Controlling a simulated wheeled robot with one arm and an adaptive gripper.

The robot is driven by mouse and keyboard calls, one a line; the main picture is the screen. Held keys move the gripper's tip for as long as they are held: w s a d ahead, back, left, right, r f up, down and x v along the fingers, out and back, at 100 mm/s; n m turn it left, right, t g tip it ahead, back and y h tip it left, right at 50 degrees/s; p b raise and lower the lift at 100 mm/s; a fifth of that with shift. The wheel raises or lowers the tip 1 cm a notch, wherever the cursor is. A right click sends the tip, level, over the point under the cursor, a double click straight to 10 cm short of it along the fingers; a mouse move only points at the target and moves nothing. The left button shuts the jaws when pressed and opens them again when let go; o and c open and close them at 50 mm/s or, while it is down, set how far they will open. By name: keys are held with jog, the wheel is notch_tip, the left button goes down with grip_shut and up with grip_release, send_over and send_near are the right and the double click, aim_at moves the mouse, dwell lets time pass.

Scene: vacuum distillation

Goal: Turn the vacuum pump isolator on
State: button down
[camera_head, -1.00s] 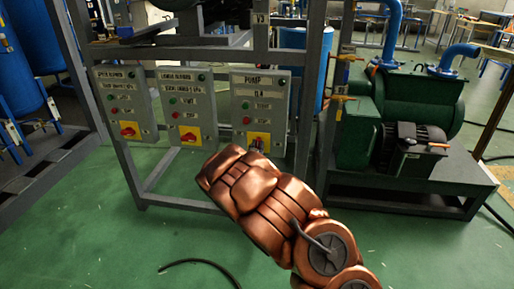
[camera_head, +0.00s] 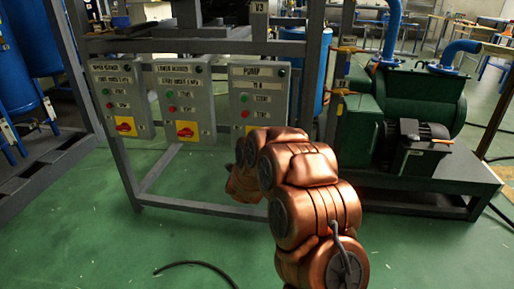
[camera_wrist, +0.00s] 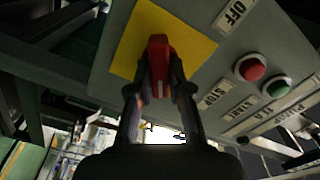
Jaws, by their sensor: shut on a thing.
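The pump panel (camera_head: 261,84) is the rightmost of three grey control boxes on the frame. Its isolator is a red handle (camera_wrist: 158,50) on a yellow plate (camera_wrist: 197,45) in the wrist view. My gripper (camera_wrist: 160,82) is shut on the red handle, one dark finger on each side of it. The panel and the yellow plate look tilted in the wrist view. An OFF label (camera_wrist: 235,13) sits beside the plate. In the head view my copper arm covers the handle and my gripper, and only a bit of yellow plate shows above it.
A red button (camera_wrist: 250,67) and a green button (camera_wrist: 277,87) are close to the isolator on the panel. Two similar boxes (camera_head: 183,100) (camera_head: 121,95) are to the left. A green pump (camera_head: 408,120) stands at the right. The floor in front is clear apart from a dark hose (camera_head: 195,265).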

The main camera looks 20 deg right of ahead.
jog(key=shift+f+m+b, duration=0.15)
jog(key=shift+m+b, duration=1.15)
jog(key=shift+m, duration=0.25)
jog(key=shift+f+m+b, duration=0.1)
jog(key=shift+m+b, duration=1.2)
jog(key=shift+m, duration=0.25)
jog(key=shift+d+r, duration=0.1)
jog(key=c, duration=1.1)
grip_release()
jog(key=v, duration=1.2)
